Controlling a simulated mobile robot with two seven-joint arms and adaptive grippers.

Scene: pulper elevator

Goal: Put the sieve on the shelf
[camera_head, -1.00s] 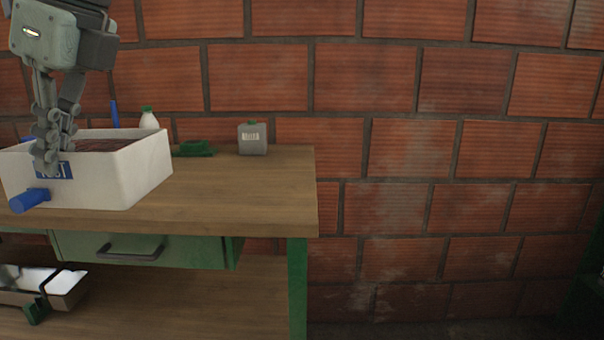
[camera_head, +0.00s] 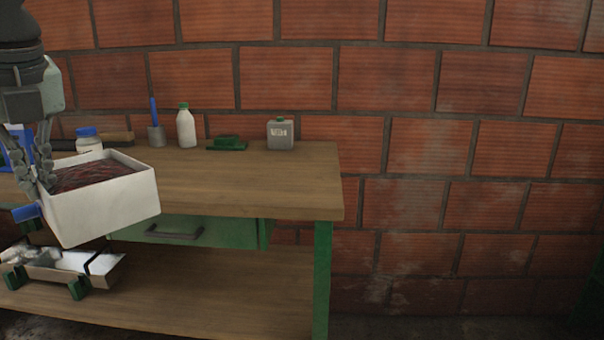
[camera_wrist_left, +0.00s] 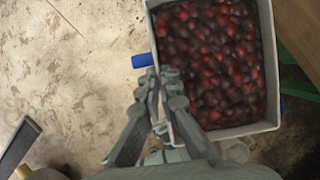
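A white rectangular box with blue handles, apparently the sieve (camera_head: 105,208), is at the left of the head view, in front of the workbench and tilted. Many dark red cherries fill it; they show clearly in the left wrist view, inside its white wall (camera_wrist_left: 211,7). My left gripper (camera_head: 44,184) is shut on the box's near left wall; its fingers (camera_wrist_left: 162,108) pinch the wall beside a blue handle (camera_wrist_left: 142,61). The lower shelf (camera_head: 215,285) is below the bench top. My right gripper is not in view.
The bench top (camera_head: 240,182) holds a white bottle (camera_head: 186,129), a grey canister (camera_head: 280,134), a green object (camera_head: 227,143) and a jar (camera_head: 89,140). A metal tray (camera_head: 62,264) occupies the shelf's left; its right part is clear. A green drawer (camera_head: 215,233) hangs above.

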